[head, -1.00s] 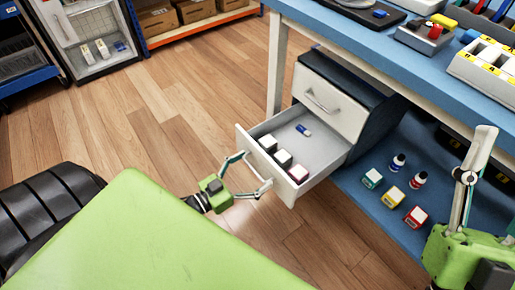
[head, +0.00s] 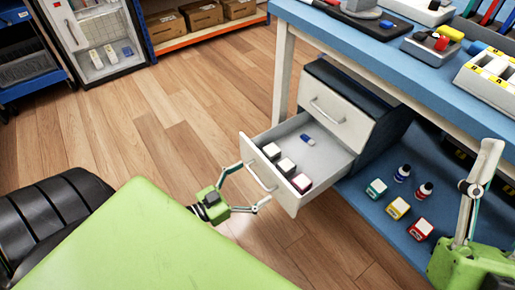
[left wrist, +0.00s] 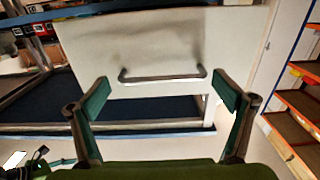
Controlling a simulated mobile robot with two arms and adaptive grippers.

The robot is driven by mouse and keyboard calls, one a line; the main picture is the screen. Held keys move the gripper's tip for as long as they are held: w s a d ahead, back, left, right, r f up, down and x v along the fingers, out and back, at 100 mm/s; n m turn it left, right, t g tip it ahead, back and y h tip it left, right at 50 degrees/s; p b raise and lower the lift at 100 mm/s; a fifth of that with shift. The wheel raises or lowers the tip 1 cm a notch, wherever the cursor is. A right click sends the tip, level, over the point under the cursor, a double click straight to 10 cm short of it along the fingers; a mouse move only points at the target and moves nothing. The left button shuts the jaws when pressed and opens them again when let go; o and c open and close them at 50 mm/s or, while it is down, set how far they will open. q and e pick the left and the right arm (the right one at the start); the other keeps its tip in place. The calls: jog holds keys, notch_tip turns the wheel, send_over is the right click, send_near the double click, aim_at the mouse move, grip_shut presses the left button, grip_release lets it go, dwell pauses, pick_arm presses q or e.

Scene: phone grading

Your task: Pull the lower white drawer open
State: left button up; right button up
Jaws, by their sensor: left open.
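The lower white drawer (head: 329,160) stands pulled well out of the cabinet under the bench. Its handle (head: 261,176) is a light bar on the front; it also shows as a dark bar (left wrist: 162,78) in the left wrist view. My left gripper (head: 254,186) is open, just in front of the drawer front. In the wrist view its fingers are spread to either side of the handle, and nothing is held. My right gripper (head: 482,165) is at the right edge, away from the drawer; whether it is open is unclear.
Small white-topped boxes (head: 286,166) and a blue-and-white item (head: 307,140) lie in the lower drawer. The upper drawer (head: 332,107) is shut. Small boxes (head: 397,208) and bottles (head: 402,173) stand on the blue shelf to the right. Wooden floor (head: 180,125) is clear to the left.

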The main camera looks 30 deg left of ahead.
pick_arm(q)
jog(key=v, duration=1)
